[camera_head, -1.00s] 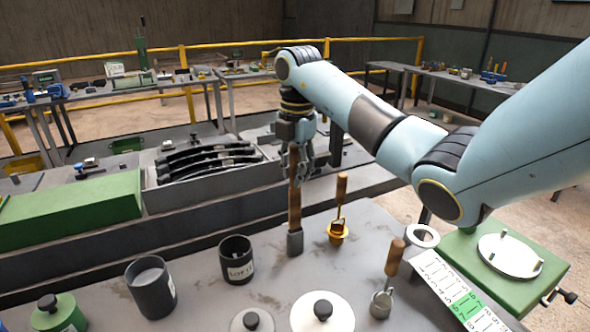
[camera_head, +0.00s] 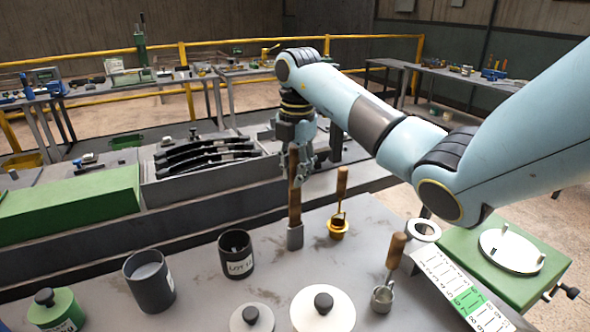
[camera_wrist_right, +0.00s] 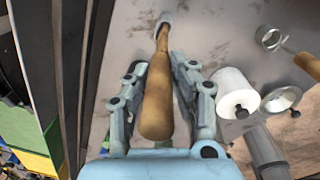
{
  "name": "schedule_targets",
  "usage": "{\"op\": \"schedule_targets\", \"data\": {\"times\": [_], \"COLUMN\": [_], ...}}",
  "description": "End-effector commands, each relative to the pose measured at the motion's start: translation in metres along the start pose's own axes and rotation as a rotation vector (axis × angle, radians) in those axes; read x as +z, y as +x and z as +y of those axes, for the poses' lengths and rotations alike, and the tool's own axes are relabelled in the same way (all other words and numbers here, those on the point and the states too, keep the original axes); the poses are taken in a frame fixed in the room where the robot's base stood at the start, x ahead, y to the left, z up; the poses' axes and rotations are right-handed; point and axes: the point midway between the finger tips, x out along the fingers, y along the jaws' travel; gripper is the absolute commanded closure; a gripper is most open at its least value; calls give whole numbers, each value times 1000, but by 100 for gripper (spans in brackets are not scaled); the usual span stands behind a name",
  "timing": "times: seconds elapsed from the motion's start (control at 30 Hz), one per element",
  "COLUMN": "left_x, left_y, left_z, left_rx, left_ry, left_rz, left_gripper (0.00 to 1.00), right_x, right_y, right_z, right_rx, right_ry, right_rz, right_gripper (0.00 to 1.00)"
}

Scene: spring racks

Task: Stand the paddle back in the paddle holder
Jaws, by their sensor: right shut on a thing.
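The paddle has a long wooden handle and a grey lower end (camera_head: 295,237). It is upright in the head view, and my right gripper (camera_head: 300,165) is shut on its handle. In the right wrist view the wooden handle (camera_wrist_right: 157,95) runs between the fingers, its grey end far from the camera. I cannot tell whether the lower end touches the table. An open dark cup with a white label (camera_head: 236,254), possibly the paddle holder, stands to the left of the paddle, apart from it. My left gripper is not in view.
A yellow cup (camera_head: 338,229) with a wooden-handled tool stands just right of the paddle. A steel cup (camera_head: 382,299) with another handle is nearer.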

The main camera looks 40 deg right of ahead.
Motion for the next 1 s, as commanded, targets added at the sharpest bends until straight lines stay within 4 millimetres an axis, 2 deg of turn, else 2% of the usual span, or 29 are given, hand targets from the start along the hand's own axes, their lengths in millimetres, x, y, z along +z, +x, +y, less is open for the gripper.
{"op": "schedule_targets", "data": {"times": [1.0], "left_x": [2], "left_y": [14], "left_z": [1], "left_rx": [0], "left_ry": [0], "left_rz": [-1], "left_gripper": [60], "right_x": [0], "right_y": [21], "right_z": [-1], "right_rx": [-1], "right_ry": [0], "right_rz": [0], "right_gripper": [100]}}
